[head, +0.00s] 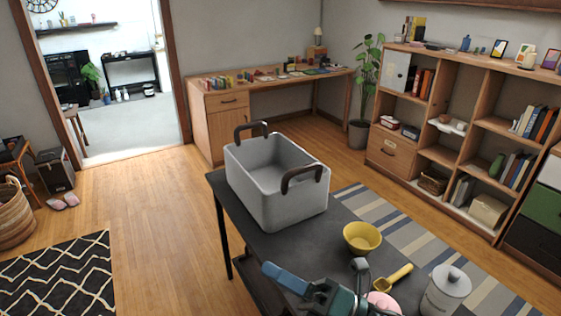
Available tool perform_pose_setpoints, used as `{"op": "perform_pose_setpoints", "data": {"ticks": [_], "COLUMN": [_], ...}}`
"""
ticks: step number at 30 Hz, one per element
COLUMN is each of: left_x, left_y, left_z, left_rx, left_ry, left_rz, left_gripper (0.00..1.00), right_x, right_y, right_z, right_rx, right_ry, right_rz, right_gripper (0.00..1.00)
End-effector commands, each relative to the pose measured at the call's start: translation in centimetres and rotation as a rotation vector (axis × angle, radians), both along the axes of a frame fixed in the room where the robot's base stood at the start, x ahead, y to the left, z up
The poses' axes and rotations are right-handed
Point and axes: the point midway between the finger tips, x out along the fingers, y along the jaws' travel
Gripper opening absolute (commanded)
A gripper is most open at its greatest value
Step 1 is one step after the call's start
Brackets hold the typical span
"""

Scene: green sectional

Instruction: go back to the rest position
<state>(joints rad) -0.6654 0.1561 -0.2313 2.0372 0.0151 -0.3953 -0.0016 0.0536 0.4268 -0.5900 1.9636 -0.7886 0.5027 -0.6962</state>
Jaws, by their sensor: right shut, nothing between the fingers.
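My right gripper (284,278) shows at the bottom centre, over the near part of the dark table (300,240). Its blue fingers are shut and point up and left, with nothing between them. My left gripper is not in this view. A grey bin (290,205) with two dark brown handles stands empty on the table, beyond the gripper. A yellow bowl (362,238) is to the right of the bin.
A yellow scoop (394,277), a partly hidden pink item (384,303) and a lidded white jar (446,292) are close to the right of my gripper. A shelf unit (459,85) and desk (272,86) stand behind. Open floor (160,220) lies left of the table.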

Motion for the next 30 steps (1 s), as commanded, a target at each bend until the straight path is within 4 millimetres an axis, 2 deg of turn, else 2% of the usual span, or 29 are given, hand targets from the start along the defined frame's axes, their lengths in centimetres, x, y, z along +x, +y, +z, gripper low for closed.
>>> {"op": "perform_pose_setpoints", "data": {"ticks": [1,3,5,7,9,12,15,18,21,30], "left_x": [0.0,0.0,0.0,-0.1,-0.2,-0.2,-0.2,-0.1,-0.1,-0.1], "left_y": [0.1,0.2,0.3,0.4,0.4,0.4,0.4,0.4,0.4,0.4], "left_z": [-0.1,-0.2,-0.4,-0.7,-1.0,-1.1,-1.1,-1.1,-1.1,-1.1], "left_rx": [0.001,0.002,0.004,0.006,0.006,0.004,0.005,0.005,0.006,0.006], "left_ry": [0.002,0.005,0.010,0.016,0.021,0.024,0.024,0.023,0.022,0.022], "left_rz": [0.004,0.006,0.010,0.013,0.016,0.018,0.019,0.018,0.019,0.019], "left_gripper": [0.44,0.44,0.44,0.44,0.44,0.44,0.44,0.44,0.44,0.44], "right_x": [1.0,2.3,2.7,2.3,1.0,-1.9,-4.8,-7.1,-8.3,-8.5], "right_y": [-1.4,-3.9,-6.1,-8.6,-10.7,-12.9,-14.2,-14.9,-15.3,-15.3], "right_z": [-1.4,-4.0,-7.2,-11.2,-15.2,-20.1,-23.6,-25.8,-26.8,-27.0], "right_rx": [0.116,0.275,0.417,0.574,0.720,0.900,1.042,1.137,1.187,1.198], "right_ry": [0.216,0.509,0.760,1.028,1.261,1.532,1.727,1.851,1.912,1.923], "right_rz": [-0.080,-0.188,-0.280,-0.386,-0.480,-0.601,-0.697,-0.762,-0.796,-0.801], "right_gripper": [0.00,0.00,0.00,0.00,0.00,0.00,0.00,0.00,0.00,0.00]}}
